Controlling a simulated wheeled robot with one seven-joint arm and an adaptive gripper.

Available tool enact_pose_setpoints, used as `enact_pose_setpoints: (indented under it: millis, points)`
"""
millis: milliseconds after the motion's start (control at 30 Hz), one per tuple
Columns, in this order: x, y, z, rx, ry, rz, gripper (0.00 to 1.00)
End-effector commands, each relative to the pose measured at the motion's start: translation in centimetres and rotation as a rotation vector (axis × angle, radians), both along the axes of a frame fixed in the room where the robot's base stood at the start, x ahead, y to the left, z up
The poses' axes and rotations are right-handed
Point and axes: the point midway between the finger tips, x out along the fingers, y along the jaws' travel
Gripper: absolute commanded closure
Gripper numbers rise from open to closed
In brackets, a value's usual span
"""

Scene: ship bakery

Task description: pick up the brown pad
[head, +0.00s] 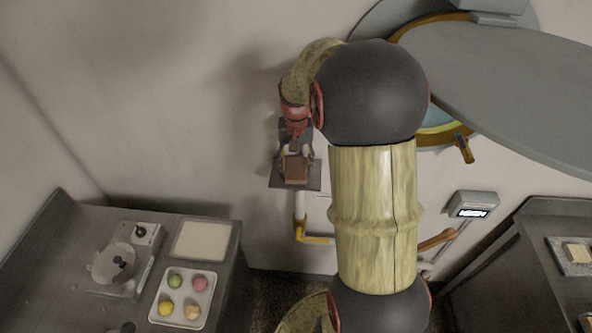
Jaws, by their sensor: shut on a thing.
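The brown pad (296,169) is a small, dark brown block. My gripper (296,158) is shut on it, with a finger at its left and right sides. The pad shows in front of a dark grey square plate (312,180) by the wall. I cannot tell whether the pad touches the plate or is clear of it. My arm covers the middle of the view.
A counter at the lower left holds a scale with a bowl (114,262), a pale tray (203,240) and a white tray (209,287) with several coloured balls. A yellow-and-white pipe (302,225) runs below the plate. Another counter (535,225) stands right.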

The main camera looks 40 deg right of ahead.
Motion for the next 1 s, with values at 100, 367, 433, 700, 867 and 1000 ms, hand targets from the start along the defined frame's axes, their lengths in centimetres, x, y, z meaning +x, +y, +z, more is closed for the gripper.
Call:
enact_pose_setpoints:
  millis: [100,367,433,700,867,1000]
  points:
    - [0.0,0.0,0.0,0.0,0.0,0.0,0.69]
    - [0.0,0.0,0.3,-0.001,-0.001,0.0,0.69]
    - [0.0,0.0,0.9,-0.001,-0.001,0.0,0.69]
    - [0.1,-0.1,5.9,-0.001,-0.003,0.0,0.69]
    - [0.1,0.0,8.5,-0.001,-0.003,0.0,0.69]
    - [0.0,0.0,9.7,-0.001,-0.001,0.0,0.69]
